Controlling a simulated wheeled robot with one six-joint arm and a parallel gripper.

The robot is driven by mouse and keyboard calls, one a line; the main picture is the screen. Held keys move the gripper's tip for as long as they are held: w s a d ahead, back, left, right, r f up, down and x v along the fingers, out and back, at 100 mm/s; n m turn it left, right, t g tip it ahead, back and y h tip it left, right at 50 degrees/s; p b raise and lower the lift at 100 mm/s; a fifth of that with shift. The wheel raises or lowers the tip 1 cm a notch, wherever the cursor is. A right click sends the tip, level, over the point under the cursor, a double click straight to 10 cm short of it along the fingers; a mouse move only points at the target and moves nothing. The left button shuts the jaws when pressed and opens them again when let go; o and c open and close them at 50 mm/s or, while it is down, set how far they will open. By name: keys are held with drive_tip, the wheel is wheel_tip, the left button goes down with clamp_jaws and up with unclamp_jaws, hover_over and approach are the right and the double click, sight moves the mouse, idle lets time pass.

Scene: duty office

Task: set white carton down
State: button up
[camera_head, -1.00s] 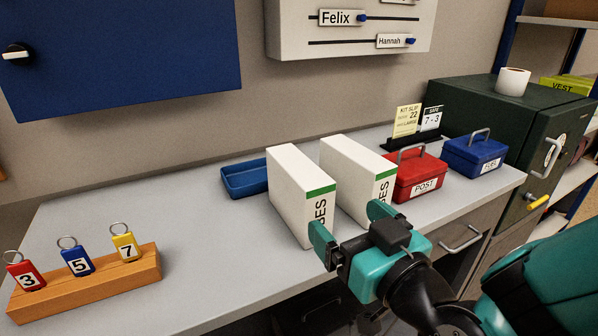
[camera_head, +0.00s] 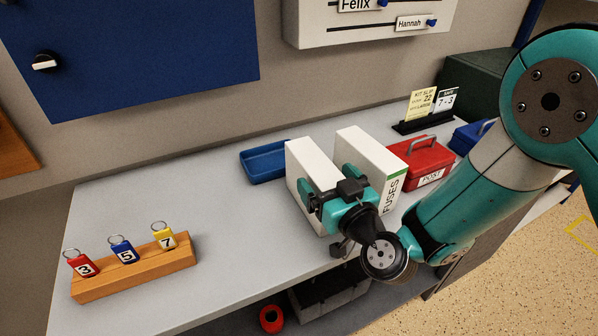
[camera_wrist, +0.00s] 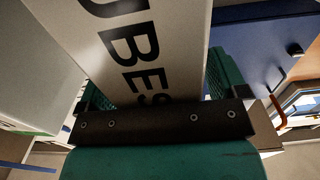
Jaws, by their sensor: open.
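Two tall white cartons stand side by side on the desk. The left white carton (camera_head: 309,158) is partly hidden by my gripper; in the wrist view its face (camera_wrist: 150,45) shows letters reading "UBES". The right carton (camera_head: 373,154) has a green stripe and reads "FUSES". My gripper (camera_head: 324,188) is open at the front of the left carton, with one finger on each side of it. In the wrist view the green fingers (camera_wrist: 160,80) flank the carton; whether they touch it I cannot tell. The left carton appears upright on the desk.
A blue tray (camera_head: 265,174) lies behind the left carton. A red POST box (camera_head: 421,165) and a blue box (camera_head: 468,137) stand right. A wooden rack (camera_head: 135,272) with numbered key tags is at left. The desk (camera_head: 225,215) between rack and cartons is clear.

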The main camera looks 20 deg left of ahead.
drive_tip(key=shift+s+a+r, duration=0.1)
drive_tip(key=shift+a+r, duration=0.05)
drive_tip(key=shift+r, duration=0.1)
drive_tip(key=shift+a+f, duration=0.1)
drive_tip(key=shift+f, duration=0.05)
drive_tip(key=c, duration=1.6)
